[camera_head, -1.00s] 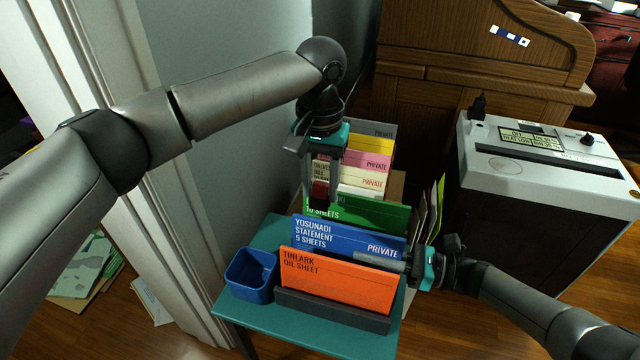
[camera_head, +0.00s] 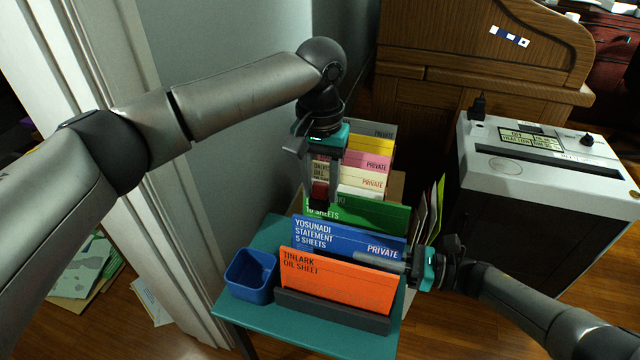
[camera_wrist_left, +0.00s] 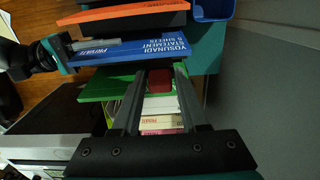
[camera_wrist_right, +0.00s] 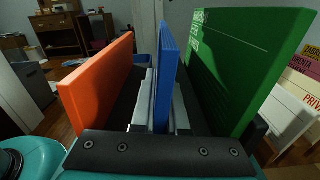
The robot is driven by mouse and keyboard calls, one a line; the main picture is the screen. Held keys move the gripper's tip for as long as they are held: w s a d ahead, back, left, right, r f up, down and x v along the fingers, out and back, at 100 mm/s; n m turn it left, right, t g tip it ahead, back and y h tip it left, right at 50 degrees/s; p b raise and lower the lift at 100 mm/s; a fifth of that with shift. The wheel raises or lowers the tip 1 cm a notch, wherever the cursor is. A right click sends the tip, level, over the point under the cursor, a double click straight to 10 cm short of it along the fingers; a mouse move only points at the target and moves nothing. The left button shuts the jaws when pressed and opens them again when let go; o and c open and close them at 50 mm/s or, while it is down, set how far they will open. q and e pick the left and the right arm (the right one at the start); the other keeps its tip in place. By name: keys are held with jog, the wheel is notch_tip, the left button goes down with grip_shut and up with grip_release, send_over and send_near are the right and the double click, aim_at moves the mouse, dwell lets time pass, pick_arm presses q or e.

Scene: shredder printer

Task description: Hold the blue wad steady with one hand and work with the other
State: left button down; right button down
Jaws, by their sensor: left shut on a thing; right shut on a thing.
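The blue wad (camera_head: 340,240), labelled "Yosunadi statement 5 sheets" and "Private", stands on edge between the orange and green wads. My right gripper (camera_head: 378,260) is shut on its right end, one finger on each face; the right wrist view shows the wad's edge (camera_wrist_right: 166,75) between the fingers. The blue wad's lower part is hidden by the orange wad.
The orange wad (camera_head: 335,280) stands in front in a dark holder (camera_head: 330,310) on a teal stand (camera_head: 265,328). A blue bin (camera_head: 251,275) is at left. Pale, pink and yellow wads (camera_head: 372,142) stand behind. The shredder (camera_head: 545,165) is at right, a wall at left.

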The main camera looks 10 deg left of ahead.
dwell(0.4)
jog(key=c, duration=0.8)
grip_release()
jog(key=shift+c, duration=0.2)
jog(key=shift+d, duration=0.1)
